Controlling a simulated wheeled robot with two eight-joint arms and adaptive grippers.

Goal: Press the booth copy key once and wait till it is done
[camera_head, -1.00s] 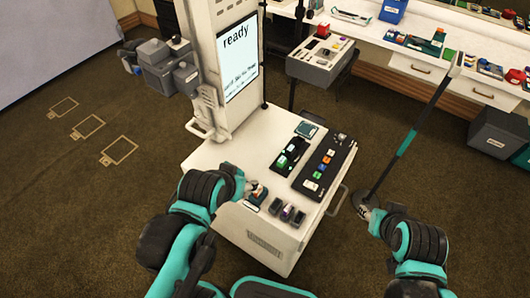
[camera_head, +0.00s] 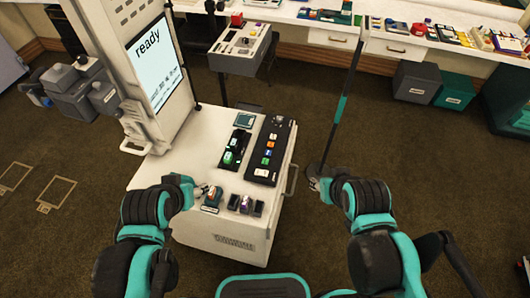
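The booth's upright screen (camera_head: 154,62) reads "ready", with smaller text below. I cannot read which one is the copy key. My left gripper (camera_head: 203,190) is low over the cart's near left corner, beside a small device (camera_head: 212,199); its fingers are too small to tell open or shut. My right gripper (camera_head: 317,178) is off the cart's right side, shut on a long dark stick (camera_head: 342,105) with a teal band.
A black tray (camera_head: 236,141) with a green-lit item lies left of the key strip. Several small dark blocks stand along the cart's near edge. A grey box console (camera_head: 240,50) stands behind, before a long white counter (camera_head: 290,14). Open carpet lies right of the cart.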

